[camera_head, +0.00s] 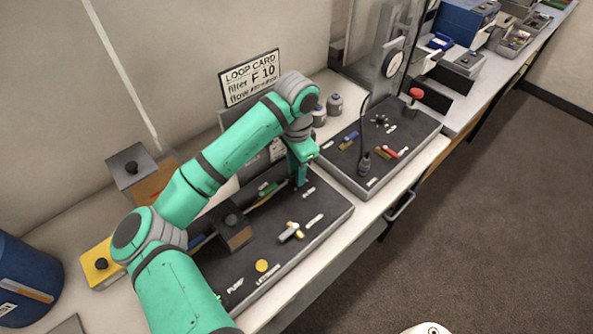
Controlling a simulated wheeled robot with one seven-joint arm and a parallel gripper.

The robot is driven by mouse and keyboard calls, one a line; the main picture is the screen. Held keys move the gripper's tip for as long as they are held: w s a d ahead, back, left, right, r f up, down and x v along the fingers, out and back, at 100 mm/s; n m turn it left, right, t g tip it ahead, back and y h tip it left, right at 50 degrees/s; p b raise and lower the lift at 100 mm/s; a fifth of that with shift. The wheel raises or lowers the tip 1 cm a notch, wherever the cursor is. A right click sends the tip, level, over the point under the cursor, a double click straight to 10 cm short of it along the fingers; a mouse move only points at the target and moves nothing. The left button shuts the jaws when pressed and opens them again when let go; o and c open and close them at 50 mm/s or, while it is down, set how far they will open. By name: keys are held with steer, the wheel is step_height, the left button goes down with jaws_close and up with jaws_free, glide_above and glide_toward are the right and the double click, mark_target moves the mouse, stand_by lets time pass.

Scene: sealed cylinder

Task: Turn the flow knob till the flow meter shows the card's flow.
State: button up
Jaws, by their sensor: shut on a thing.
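The loop card (249,72) stands against the wall behind the bench. It reads "LOOP CARD", "filter F 10" and a "flow" line whose value is too small and partly covered by my arm to read. My gripper (299,183) points down at the far right part of the dark near panel (322,212), beside a small white label. It is shut on what looks like the flow knob, which the fingers hide. I cannot make out the flow meter's reading; a pale upright board behind my arm is mostly covered.
The near panel also bears a dark block (233,226), a pale-handled valve (291,232) and a yellow button (262,266). A second panel (407,143) to the right has a red knob (416,94) and coloured levers. A blue drum (25,280) stands far left.

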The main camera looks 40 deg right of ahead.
steer(key=shift+m, duration=0.4)
steer(key=o, duration=1)
steer(key=shift+o, duration=0.2)
steer(key=shift+r, duration=0.1)
step_height(320, 180, up, 11)
steer(key=shift+s+f, duration=0.15)
steer(key=shift+f, duration=0.05)
